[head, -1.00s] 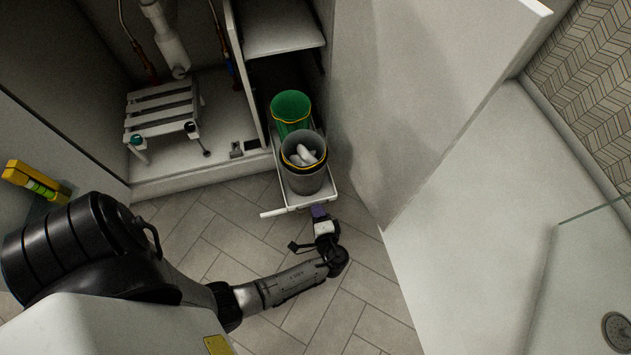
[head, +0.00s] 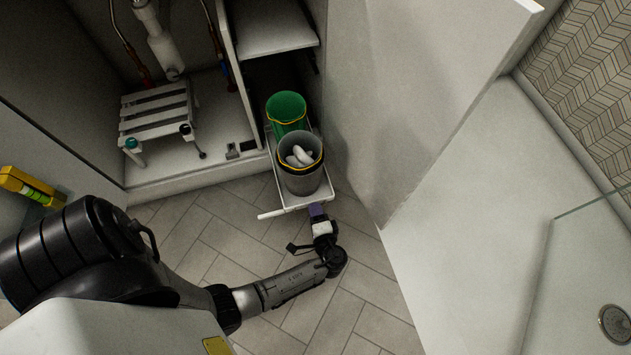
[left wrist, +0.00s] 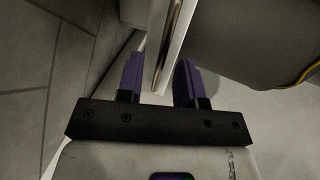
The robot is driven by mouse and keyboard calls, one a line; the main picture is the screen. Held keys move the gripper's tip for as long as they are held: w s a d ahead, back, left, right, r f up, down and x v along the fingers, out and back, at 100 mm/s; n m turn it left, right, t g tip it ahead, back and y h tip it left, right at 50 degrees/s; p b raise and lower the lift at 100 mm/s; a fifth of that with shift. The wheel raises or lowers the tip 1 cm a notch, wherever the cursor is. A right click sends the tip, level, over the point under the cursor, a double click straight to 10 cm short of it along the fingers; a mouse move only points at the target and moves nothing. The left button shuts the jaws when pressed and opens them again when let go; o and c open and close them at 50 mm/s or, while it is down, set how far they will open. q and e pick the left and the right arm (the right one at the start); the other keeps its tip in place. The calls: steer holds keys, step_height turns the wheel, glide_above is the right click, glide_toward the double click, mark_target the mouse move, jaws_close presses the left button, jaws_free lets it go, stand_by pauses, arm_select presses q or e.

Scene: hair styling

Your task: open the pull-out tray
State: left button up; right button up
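The white pull-out tray (head: 283,204) stands partly out of the narrow cabinet bay in the head view. It carries a green bin (head: 287,108) at the back and a grey bin (head: 301,176) with pale contents in front. My left gripper (head: 317,211) is at the tray's front edge. In the left wrist view, the purple fingers of my left gripper (left wrist: 160,85) are apart, one on each side of a white panel edge (left wrist: 157,70). A gap shows beside the left finger; contact at the right finger is unclear. My right gripper is out of view.
A large white door panel (head: 385,110) stands open right of the tray. A slatted white stool (head: 155,110) is inside the cabinet at left. Tiled floor (head: 235,225) in front of the tray is clear apart from my arm. A glass pane (head: 590,203) stands far right.

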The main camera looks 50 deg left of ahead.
arm_select(q)
steer(key=p+v, duration=0.2)
steer(key=v, duration=0.5)
steer(key=shift+d, duration=0.2)
stand_by(0.4)
